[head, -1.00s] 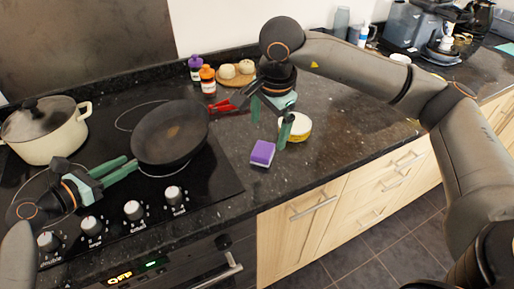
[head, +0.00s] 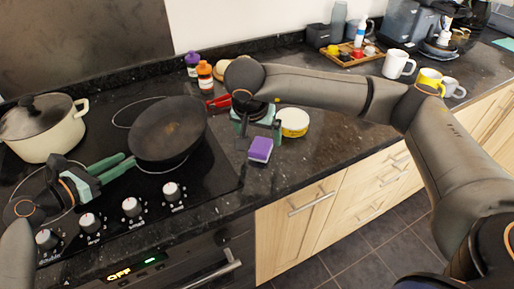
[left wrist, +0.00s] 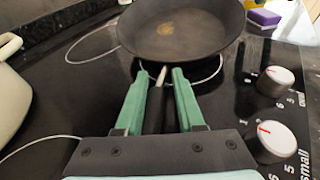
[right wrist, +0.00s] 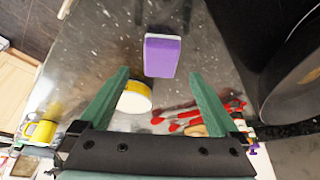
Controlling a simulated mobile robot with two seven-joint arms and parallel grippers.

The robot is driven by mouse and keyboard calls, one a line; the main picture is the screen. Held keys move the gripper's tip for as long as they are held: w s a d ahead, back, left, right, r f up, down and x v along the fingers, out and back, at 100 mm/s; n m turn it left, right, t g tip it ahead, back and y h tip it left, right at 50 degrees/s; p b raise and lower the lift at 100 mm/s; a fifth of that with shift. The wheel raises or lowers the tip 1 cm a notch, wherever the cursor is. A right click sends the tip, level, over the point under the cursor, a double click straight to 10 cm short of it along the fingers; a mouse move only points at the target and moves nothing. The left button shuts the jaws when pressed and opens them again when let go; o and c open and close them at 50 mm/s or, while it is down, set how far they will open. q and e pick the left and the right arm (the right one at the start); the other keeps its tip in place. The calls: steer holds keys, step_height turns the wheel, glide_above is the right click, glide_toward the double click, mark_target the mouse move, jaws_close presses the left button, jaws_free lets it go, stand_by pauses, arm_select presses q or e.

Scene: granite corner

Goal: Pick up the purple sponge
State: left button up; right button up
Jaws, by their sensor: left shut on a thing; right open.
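The purple sponge (head: 260,149) lies on the dark granite counter, right of the hob. Its purple face and a pale edge show in the right wrist view (right wrist: 162,56); it also appears at the top right of the left wrist view (left wrist: 264,18). My right gripper (head: 262,134) is open and empty, pointing down just behind the sponge. In the right wrist view the sponge is ahead of the open fingers (right wrist: 158,74). My left gripper (left wrist: 160,74) is shut on the handle of the dark frying pan (head: 168,132), which sits on the hob.
A yellow-and-white round tub (head: 293,122) stands close behind the sponge. Red-handled utensils (right wrist: 200,112) lie near my right gripper. A cream pot (head: 42,127) is on the hob, and bottles (head: 205,74) stand at the back.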

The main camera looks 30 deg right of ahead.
mark_target(261, 144)
steer(key=x, duration=0.5)
steer(key=shift+r, duration=0.1)
steer(key=c, duration=1.5)
step_height(261, 144, up, 10)
steer(key=shift+c, duration=0.2)
steer(key=o, duration=0.9)
steer(key=c, duration=0.7)
steer(key=shift+o, duration=0.2)
steer(key=shift+w+a, duration=0.1)
